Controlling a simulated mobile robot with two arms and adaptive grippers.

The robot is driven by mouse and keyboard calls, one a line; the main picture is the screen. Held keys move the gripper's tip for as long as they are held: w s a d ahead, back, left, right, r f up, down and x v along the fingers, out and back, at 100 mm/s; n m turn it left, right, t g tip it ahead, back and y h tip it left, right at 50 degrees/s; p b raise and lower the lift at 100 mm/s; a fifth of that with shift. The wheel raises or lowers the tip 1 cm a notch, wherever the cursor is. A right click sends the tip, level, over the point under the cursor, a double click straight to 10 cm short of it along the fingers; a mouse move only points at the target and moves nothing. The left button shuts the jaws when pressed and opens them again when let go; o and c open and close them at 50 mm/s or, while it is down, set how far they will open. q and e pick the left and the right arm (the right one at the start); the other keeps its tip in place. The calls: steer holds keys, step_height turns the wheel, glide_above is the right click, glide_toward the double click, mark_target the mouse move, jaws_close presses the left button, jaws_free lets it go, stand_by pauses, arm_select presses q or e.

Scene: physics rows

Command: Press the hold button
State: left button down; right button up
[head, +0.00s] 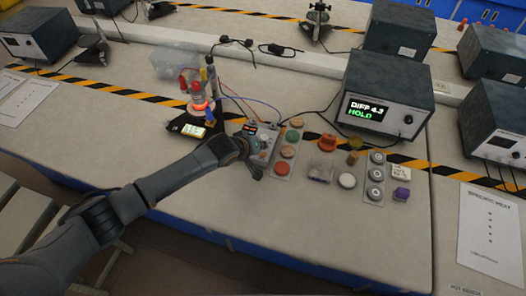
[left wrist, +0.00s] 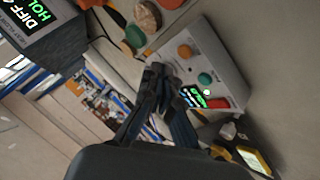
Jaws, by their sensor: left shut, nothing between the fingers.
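The small grey control box (head: 268,133) stands on the bench, partly hidden by my left gripper (head: 254,168) in the head view. In the left wrist view the box (left wrist: 222,62) carries an orange button (left wrist: 185,51), a green button (left wrist: 205,78) and a small lit display (left wrist: 193,97) with green text. I cannot read which button is the hold one. My left gripper (left wrist: 162,85) is shut and empty, its fingertips close beside the box. Whether they touch it I cannot tell. My right gripper is out of view.
Bare bench lies in front.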

mark_target(261, 156)
arm_select(q)
steer(key=shift+r+p, duration=1.5)
steer(key=shift+r, duration=0.45)
steer(key=shift+f, duration=0.1)
